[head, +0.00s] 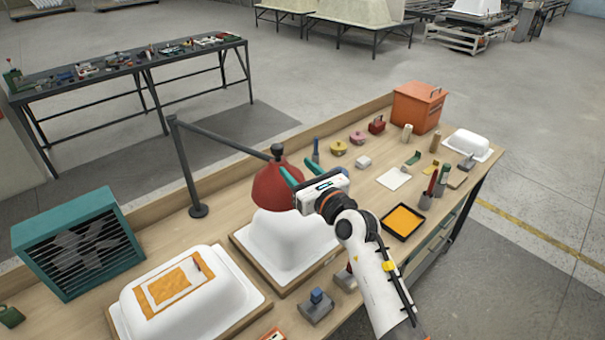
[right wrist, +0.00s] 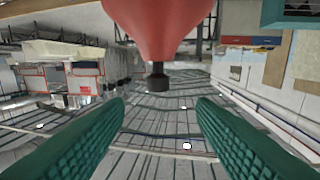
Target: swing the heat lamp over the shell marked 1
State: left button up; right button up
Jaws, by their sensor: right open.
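The heat lamp has a red shade (head: 272,188) with a dark cap, hung from a dark arm (head: 225,139) on an upright post. The shade is above the middle white shell (head: 285,245), near its back-left side. My right gripper (head: 290,172) is open, its green fingers at the shade's top. In the right wrist view the red shade (right wrist: 155,28) and its black knob (right wrist: 157,82) show between the open fingers, not clasped. Another white shell (head: 215,308) with an orange-framed patch lies at front left. I cannot read a number 1 on either shell. My left gripper is not in view.
A teal fan box (head: 78,245) stands at the left of the wooden bench. An orange box (head: 418,107), a small white shell (head: 467,145), a black tray with orange (head: 403,222) and several small tools occupy the right side. A low rim runs along the back.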

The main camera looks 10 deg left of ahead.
jog(key=shift+s+d, duration=0.4)
jog(key=shift+s, duration=0.05)
